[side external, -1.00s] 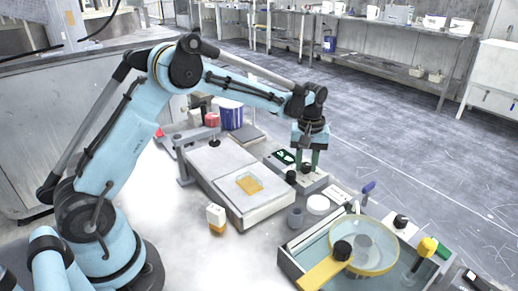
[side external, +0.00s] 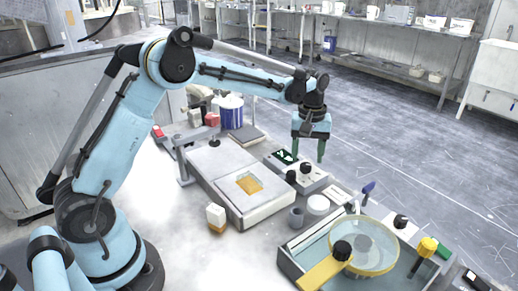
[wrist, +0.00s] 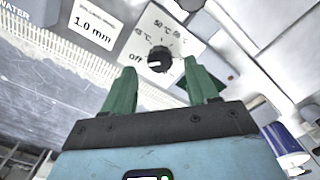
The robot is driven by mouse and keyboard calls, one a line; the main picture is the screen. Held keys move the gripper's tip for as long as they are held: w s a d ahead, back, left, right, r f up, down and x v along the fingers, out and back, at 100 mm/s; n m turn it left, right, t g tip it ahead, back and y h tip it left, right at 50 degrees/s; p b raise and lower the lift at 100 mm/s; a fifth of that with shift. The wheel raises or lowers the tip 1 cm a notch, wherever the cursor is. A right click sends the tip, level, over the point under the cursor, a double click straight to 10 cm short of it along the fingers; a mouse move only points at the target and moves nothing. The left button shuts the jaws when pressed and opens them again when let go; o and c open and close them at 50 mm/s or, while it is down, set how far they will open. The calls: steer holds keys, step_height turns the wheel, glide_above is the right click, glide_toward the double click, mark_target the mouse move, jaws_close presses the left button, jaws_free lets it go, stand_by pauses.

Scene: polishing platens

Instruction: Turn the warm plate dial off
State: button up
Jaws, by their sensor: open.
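The warm plate dial (wrist: 160,58) is a round black knob on a white panel marked "off", 45, 50 and 55 °C in the wrist view. A pale mark shows on its lower left side, the side of the "off" label; its exact setting is hard to tell. In the side view a black knob (side external: 306,168) stands on the control box (side external: 314,184) beside the warm plate (side external: 221,165). My gripper (side external: 308,158) has green fingers, is open and empty, and hangs just above the box. In the wrist view the dial shows between the fingertips (wrist: 162,66).
A second black knob (side external: 291,177) sits close by on the box. An amber piece (side external: 249,184) lies on the pale block in front. A water tray with a round yellow-rimmed disc (side external: 375,264) stands at the front right. A blue-white tub (side external: 231,112) stands behind.

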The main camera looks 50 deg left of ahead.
mark_target(305, 166)
step_height(305, 166, up, 9)
stand_by(0.3)
steer(key=s+d+f+m+t, duration=0.2)
steer(key=s+m+t, duration=0.5)
steer(key=s, duration=1.4)
steer(key=shift+s+m, duration=0.15)
steer(key=shift+m, duration=0.95)
steer(key=shift+d, duration=0.1)
